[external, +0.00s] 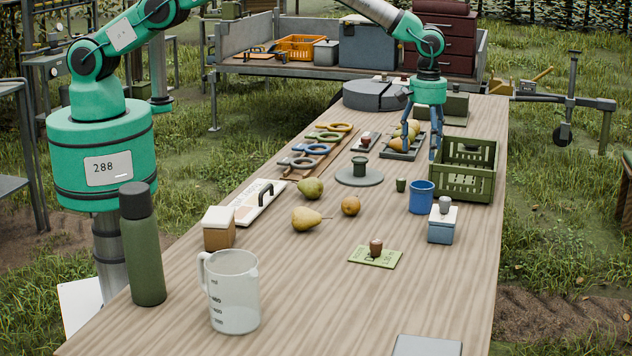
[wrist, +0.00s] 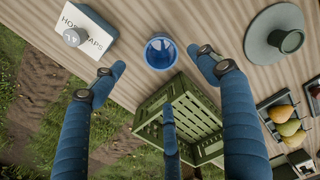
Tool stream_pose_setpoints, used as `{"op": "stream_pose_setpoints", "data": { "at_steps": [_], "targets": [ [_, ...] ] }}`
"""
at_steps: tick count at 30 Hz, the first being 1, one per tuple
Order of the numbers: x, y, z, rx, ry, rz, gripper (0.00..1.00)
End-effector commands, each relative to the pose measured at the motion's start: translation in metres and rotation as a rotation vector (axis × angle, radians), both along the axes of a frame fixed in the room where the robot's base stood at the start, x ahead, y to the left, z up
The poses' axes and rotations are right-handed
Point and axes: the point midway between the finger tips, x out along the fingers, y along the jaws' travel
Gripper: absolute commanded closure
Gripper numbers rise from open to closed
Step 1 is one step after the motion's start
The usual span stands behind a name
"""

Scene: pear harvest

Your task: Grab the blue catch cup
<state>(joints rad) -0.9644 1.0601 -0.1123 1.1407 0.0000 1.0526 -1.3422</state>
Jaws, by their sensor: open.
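The blue catch cup (external: 421,197) stands upright on the wooden table, in front of the green crate and behind the blue box. In the wrist view the cup (wrist: 161,52) shows its open round mouth near the top middle. My gripper (external: 420,150) hangs from above behind the cup, near the crate's left side. In the wrist view my gripper (wrist: 165,75) has its blue fingers spread wide, with nothing between them. The cup lies just beyond the fingertips, apart from them as far as I can see.
The green crate (external: 465,152) stands close behind the cup. A blue box labelled in the wrist view (wrist: 85,30) is beside it. Pears (external: 306,219) lie further left. The front right tabletop is mostly clear.

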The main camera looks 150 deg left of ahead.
Motion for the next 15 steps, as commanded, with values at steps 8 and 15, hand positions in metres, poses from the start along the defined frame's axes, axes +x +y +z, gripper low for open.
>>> {"op": "stream_pose_setpoints", "data": {
  "at_steps": [8,15],
  "targets": [
    [0.0,-0.001,-0.005,-0.001,0.001,-0.001,0.26],
    [0.0,-0.001,-0.031,-0.003,0.002,-0.001,0.26]
  ]
}}
